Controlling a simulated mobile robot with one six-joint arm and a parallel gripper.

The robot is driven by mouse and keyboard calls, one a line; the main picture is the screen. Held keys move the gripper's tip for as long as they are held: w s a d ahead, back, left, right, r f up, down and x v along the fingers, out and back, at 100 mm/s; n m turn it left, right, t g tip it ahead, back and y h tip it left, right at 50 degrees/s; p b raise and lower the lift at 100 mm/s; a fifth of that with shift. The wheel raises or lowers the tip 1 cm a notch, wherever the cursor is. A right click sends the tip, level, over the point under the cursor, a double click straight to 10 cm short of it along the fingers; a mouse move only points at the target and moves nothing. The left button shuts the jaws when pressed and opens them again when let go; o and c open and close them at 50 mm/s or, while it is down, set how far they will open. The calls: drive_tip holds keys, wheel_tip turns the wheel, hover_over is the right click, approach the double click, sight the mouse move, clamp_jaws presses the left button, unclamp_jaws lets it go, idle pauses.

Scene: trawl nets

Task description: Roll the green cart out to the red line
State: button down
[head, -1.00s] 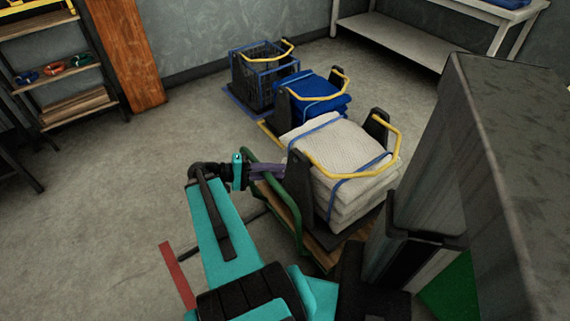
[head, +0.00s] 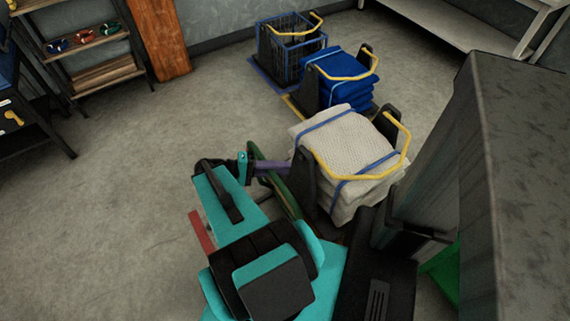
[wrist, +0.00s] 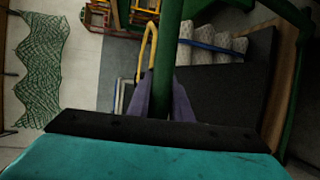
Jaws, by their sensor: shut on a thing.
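The green cart has a green tube handle (head: 272,180) and carries a stack of cream netting (head: 345,145) tied with blue straps, between dark end plates with a yellow rail. My gripper (head: 270,168) is shut on the green handle, its purple fingers on both sides of the tube. In the wrist view my gripper (wrist: 163,105) also holds the upright green tube (wrist: 166,50). A wooden deck edge (wrist: 284,85) shows at the right there. The red line (head: 200,232) lies on the floor left of the cart, partly hidden by my arm.
A blue-loaded carrier (head: 340,85) and a blue wire crate (head: 290,50) stand behind the cart. A grey cabinet (head: 520,180) rises close on the right. Shelves (head: 85,65) stand at the back left. The floor (head: 110,210) on the left is clear.

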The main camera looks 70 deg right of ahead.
drive_tip(key=shift+w+d+r, duration=0.15)
drive_tip(key=shift+w, duration=0.05)
drive_tip(key=c, duration=1.7)
unclamp_jaws()
drive_tip(key=shift+o, duration=0.4)
drive_tip(key=shift+a, duration=0.2)
